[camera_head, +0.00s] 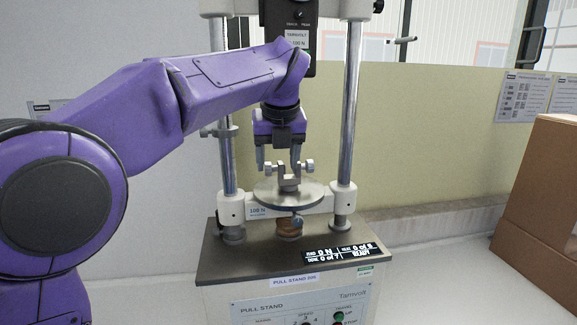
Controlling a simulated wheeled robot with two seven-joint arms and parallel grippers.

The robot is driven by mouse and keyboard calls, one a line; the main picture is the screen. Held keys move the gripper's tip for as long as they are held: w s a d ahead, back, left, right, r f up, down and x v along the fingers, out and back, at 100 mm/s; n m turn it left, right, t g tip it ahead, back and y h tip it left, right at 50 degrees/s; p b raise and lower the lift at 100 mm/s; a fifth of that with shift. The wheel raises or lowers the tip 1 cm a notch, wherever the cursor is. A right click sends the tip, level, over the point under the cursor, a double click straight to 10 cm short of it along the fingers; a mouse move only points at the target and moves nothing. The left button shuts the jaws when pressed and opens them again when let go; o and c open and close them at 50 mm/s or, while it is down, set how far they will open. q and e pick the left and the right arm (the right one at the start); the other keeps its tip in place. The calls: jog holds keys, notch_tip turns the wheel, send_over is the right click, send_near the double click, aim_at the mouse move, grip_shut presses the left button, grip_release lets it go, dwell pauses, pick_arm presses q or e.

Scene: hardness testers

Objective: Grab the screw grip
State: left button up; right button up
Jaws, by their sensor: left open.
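The screw grip (289,182) is a small metal clamp with a knob on each side. It stands upright on the round metal plate (270,195) of the pull stand (290,262). My left gripper (279,166) comes down from above with its fingers pointing down, just over and behind the grip. Its fingers are apart, and the fingertips are close to the grip's knobs. Whether they touch it I cannot tell. My right gripper is not in view.
Two chrome columns (351,100) flank the plate, and a dark force gauge (299,14) hangs above. A cardboard box (545,190) stands at the right.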

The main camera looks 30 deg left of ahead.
aim_at(274, 167)
pick_arm(q)
jog(key=w+a+f, duration=0.2)
jog(key=f, duration=0.1)
jog(key=shift+w+a+p, duration=0.15)
jog(key=shift+w+p, duration=0.15)
jog(key=shift+w, duration=0.05)
jog(key=shift+r, duration=0.1)
jog(key=shift+s, duration=0.1)
jog(key=c, duration=1)
jog(key=shift+c, duration=0.7)
jog(key=shift+r, duration=0.15)
